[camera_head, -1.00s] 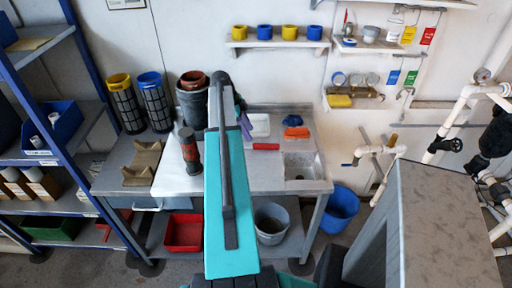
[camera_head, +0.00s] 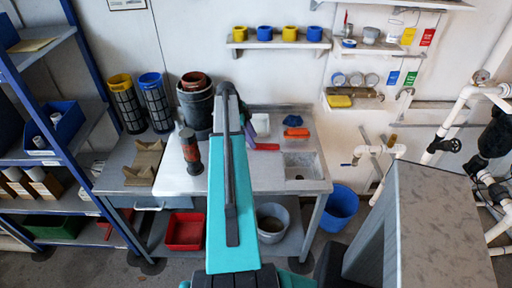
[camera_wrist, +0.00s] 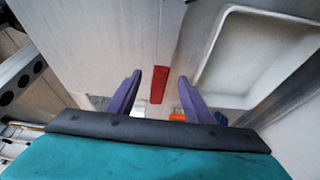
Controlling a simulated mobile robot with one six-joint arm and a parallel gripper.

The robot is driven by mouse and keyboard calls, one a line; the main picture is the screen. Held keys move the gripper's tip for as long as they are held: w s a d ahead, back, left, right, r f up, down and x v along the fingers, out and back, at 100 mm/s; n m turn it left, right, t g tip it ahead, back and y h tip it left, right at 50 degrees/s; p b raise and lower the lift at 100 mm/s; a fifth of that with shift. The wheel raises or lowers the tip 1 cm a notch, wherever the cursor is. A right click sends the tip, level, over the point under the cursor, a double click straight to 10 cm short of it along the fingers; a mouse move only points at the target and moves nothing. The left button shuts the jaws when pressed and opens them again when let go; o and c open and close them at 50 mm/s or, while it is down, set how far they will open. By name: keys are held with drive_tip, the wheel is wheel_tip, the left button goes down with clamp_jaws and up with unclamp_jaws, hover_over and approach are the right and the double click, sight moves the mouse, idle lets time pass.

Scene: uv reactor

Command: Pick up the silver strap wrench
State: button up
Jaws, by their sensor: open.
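I cannot make out a silver strap wrench for certain in either view. A flat red bar-like piece (camera_wrist: 159,84) lies on the bench top, and I cannot tell whether it is part of the wrench.
The steel bench (camera_head: 262,178) has a sink (camera_head: 302,167) at its right. An orange item (camera_head: 296,132) and a white tray (camera_head: 261,124) sit behind. A dark cylinder (camera_head: 190,152) and stacked buckets (camera_head: 196,108) stand left of my arm.

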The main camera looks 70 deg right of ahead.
drive_tip(key=shift+p+x, duration=0.5)
drive_tip(key=shift+x, duration=1.15)
drive_tip(key=shift+c, duration=0.2)
clamp_jaws()
drive_tip(key=shift+r, duration=0.15)
wheel_tip(320, 180, up, 10)
drive_tip(key=b, duration=0.3)
